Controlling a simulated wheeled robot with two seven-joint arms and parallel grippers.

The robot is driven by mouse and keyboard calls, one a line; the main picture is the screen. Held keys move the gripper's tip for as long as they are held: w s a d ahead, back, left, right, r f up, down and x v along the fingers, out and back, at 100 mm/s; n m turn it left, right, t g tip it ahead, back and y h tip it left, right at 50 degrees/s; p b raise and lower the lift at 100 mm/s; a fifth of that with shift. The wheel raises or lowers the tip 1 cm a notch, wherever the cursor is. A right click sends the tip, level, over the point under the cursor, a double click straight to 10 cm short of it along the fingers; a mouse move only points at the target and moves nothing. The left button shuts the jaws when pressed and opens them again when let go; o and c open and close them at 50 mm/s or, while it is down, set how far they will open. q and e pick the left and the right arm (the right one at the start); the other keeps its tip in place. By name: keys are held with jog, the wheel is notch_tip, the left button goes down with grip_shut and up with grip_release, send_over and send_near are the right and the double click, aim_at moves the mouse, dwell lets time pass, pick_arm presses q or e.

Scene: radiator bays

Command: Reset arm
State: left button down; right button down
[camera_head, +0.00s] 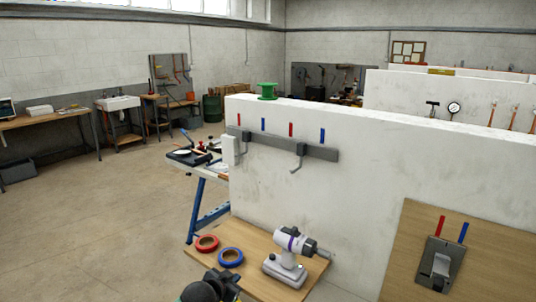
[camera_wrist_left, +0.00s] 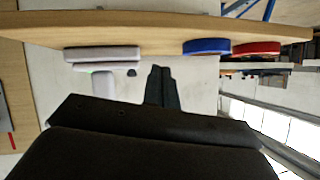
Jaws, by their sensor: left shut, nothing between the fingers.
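My left gripper (camera_head: 218,284) shows as a dark shape at the bottom edge of the head view, in front of a wooden shelf board (camera_head: 262,250). In the left wrist view its two dark fingers (camera_wrist_left: 160,72) are together, with nothing between them. The wrist view appears upside down, with the board (camera_wrist_left: 120,22) across its top. My right gripper is not in view.
A red tape roll (camera_head: 206,243) and a blue tape roll (camera_head: 230,257) lie on the board. Behind it stands a white wall (camera_head: 370,170) with a grey hook rail (camera_head: 265,141). A wooden panel (camera_head: 410,240) with a grey holder is at right. Open floor (camera_head: 100,220) lies at left.

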pick_arm(q)
jog(key=s+a+f+n+g+y, duration=0.2)
jog(key=s+a+f+g, duration=0.1)
jog(key=s+f, duration=0.5)
jog(key=s+a+f+n+g+y, duration=0.2)
jog(key=s+a+f+y, duration=0.15)
jog(key=s+f, duration=0.5)
jog(key=s+f+g, duration=0.1)
jog(key=s+f, duration=0.4)
jog(key=s, duration=0.4)
jog(key=s+d+f+n+g+h, duration=0.1)
jog(key=s+f+g, duration=0.1)
jog(key=s+f, duration=0.3)
jog(key=s+f+g, duration=0.1)
jog(key=s+f, duration=0.5)
jog(key=s, duration=0.7)
jog(key=shift+d+n+g, duration=0.25)
jog(key=shift+n+g, duration=0.15)
